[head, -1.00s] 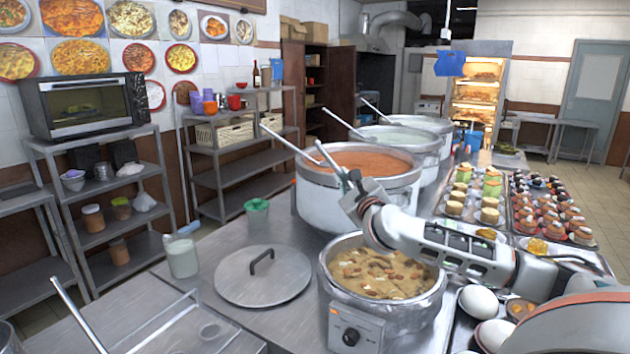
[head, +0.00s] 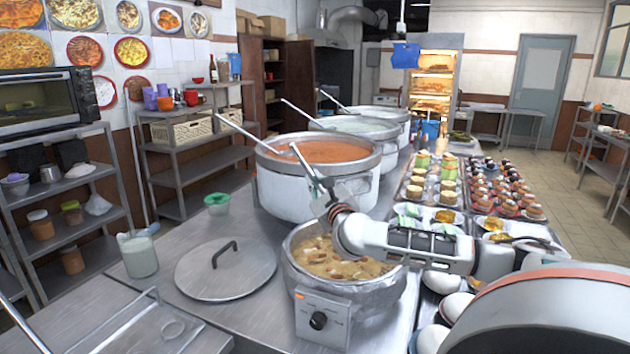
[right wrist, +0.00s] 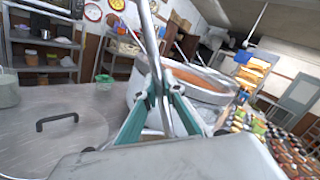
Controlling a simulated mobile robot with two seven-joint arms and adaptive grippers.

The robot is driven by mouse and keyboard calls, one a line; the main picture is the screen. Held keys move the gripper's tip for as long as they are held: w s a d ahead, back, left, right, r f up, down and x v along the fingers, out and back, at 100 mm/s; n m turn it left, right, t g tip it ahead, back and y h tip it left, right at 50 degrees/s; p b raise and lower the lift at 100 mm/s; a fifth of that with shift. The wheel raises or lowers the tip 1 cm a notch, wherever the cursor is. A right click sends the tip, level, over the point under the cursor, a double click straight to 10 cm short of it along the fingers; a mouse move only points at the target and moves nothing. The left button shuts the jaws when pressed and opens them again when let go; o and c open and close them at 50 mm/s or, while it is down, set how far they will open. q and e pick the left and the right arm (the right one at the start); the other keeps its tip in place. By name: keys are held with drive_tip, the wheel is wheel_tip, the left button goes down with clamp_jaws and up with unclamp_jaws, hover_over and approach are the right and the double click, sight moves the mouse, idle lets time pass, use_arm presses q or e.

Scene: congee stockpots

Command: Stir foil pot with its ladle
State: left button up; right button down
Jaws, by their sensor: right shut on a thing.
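The foil pot (head: 376,294), a silvery cooker with a crinkled rim and a front control box, stands at the near middle of the counter. It holds a yellowish broth with brown and pale pieces. My right gripper (head: 322,192) is above its far left rim, in front of the large pot of orange soup. It is shut on the ladle's metal handle (head: 301,160), which tilts up to the left. In the right wrist view the teal fingers (right wrist: 161,82) close around the handle (right wrist: 150,35). The ladle's lower end is hidden. My left gripper is not in view.
A large pot (head: 270,190) of orange soup stands just behind, with two more pots beyond. A flat lid (head: 210,277) lies left of the foil pot. Trays of small cakes (head: 500,190) fill the right side. White eggs (head: 445,280) sit at the near right.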

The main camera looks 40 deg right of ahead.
use_arm(q)
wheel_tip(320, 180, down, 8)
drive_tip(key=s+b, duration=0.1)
drive_tip(key=b, duration=0.4)
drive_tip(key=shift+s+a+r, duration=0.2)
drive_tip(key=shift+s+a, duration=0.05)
use_arm(e)
wheel_tip(320, 180, down, 9)
drive_tip(key=shift+d, duration=0.1)
